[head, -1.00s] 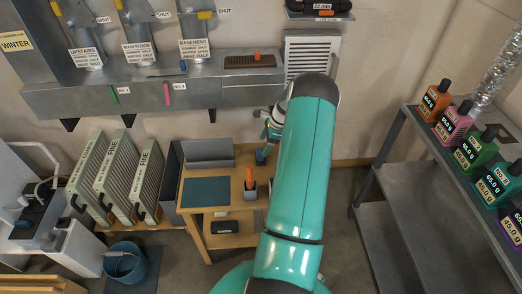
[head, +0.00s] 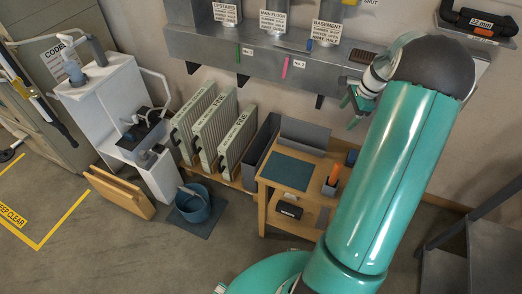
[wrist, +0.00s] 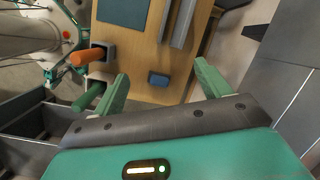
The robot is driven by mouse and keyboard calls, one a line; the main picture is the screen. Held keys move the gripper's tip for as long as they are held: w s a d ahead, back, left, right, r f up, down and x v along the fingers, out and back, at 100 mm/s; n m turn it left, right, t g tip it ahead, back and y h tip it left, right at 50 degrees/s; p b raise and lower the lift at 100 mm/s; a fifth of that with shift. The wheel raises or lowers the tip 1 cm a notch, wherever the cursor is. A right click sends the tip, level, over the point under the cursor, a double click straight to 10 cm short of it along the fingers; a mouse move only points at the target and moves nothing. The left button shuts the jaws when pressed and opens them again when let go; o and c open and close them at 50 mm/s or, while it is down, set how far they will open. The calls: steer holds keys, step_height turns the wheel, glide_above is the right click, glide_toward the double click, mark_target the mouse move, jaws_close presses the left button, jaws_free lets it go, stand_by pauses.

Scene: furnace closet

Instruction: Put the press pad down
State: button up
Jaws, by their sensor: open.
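A small dark blue block, which looks like the press pad (head: 351,158), rests on the wooden bench (head: 262,206) near its back right. In the wrist view the blue block (wrist: 158,79) lies on the bare wood, seen between my fingers and apart from them. My gripper (head: 349,110) is open and empty, raised above the back right of the bench. In the wrist view both green fingers of my gripper (wrist: 160,75) are spread wide with nothing between them.
On the bench are a dark teal mat (head: 287,170), a grey angled stand (head: 304,134) and an orange-handled tool (head: 332,180) in a grey holder. Filters (head: 196,125) stand to the left. A metal duct (head: 260,52) runs behind. A grey shelf (head: 487,250) stands right.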

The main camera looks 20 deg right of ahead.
steer(key=s+a+r+n+h, duration=0.1)
steer(key=a+r+n, duration=0.4)
steer(key=a+r, duration=0.5)
steer(key=a+r+n+h, duration=0.1)
steer(key=a+r+n, duration=0.5)
steer(key=a, duration=0.8)
steer(key=s+a+r+n+t, duration=0.3)
steer(key=s+a+n, duration=0.8)
steer(key=s+a, duration=0.5)
steer(key=shift+a+r, duration=0.15)
steer(key=shift+a, duration=0.4)
steer(key=shift+w, duration=0.1)
steer(key=c, duration=0.5)
